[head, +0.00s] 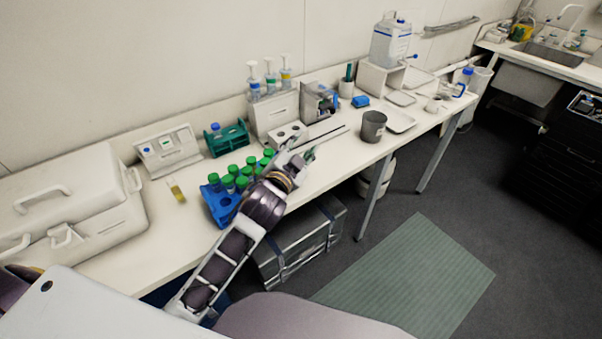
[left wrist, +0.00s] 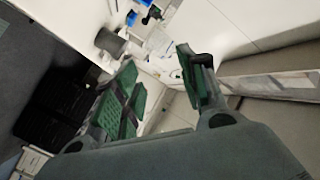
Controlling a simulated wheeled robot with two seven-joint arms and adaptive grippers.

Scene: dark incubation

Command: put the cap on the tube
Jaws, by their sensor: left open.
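A blue rack (head: 222,208) near the bench's front edge holds several green-capped tubes (head: 241,180). A small tube (head: 177,191) with yellowish contents is to the left of the rack; whether it has a cap is too small to tell. No loose cap can be made out for certain. My left gripper (head: 304,152) is over the bench, right of the blue rack, with my forearm covering part of the rack. In the left wrist view its green-padded fingers (left wrist: 158,72) are apart with nothing between them. My right gripper is not in view.
A green rack (head: 227,138) with a blue-capped tube stands behind. A grey beaker (head: 373,126) and white tray (head: 398,120) are to the right of the gripper. A white case (head: 70,205) fills the bench's left. Dispenser bottles (head: 270,80) stand at the back.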

